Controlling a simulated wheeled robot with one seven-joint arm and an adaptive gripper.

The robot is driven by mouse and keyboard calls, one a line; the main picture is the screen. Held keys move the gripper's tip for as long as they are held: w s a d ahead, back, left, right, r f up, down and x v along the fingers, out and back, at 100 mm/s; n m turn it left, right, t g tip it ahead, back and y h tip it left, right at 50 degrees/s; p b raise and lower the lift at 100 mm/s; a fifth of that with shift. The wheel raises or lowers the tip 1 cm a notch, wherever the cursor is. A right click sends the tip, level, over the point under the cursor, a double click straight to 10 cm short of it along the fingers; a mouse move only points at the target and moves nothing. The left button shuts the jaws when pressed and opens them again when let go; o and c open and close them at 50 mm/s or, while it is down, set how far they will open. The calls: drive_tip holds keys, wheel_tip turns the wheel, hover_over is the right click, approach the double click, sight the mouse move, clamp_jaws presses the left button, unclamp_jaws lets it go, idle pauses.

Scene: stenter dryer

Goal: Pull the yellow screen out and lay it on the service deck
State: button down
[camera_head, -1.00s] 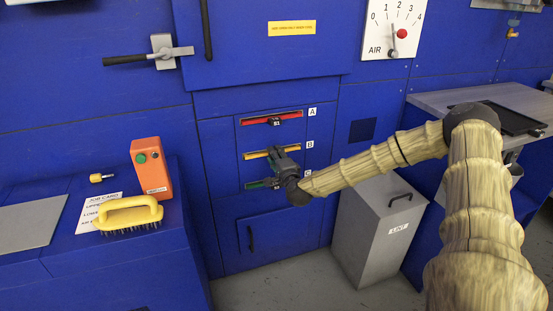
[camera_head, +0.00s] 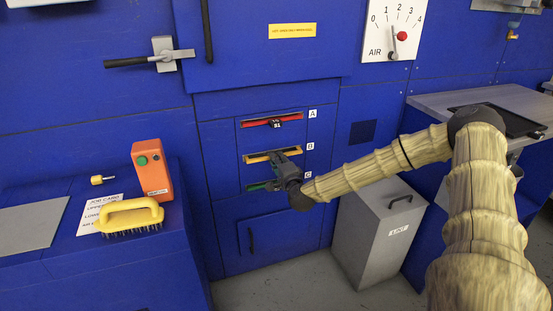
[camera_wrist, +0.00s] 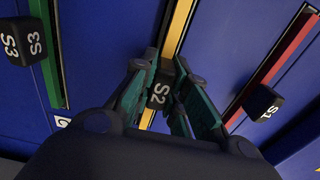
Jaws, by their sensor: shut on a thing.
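The yellow screen (camera_head: 258,158) sits in slot B, the middle slot of the blue front, with its yellow edge showing. My gripper (camera_head: 278,158) is at that slot, seen from the side. In the wrist view my gripper (camera_wrist: 158,92) has its fingers closed around the black S2 handle block on the yellow screen (camera_wrist: 176,28). How far the screen stands out of its slot is hard to tell. A grey-topped deck (camera_head: 440,101) is at the right, with a dark tray on it. I cannot tell whether this is the service deck.
A red screen (camera_head: 257,123) is in slot A above and a green one (camera_head: 258,186) in slot C below. A grey bin (camera_head: 375,235) stands under my arm. The left blue bench (camera_head: 100,265) holds a yellow brush (camera_head: 130,216) and an orange control box (camera_head: 151,170).

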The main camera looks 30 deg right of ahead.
drive_tip(key=p+v, duration=0.5)
drive_tip(key=v, duration=2)
drive_tip(key=shift+s+p, duration=0.2)
drive_tip(key=shift+p, duration=0.2)
idle(3.9)
drive_tip(key=shift+d, duration=0.1)
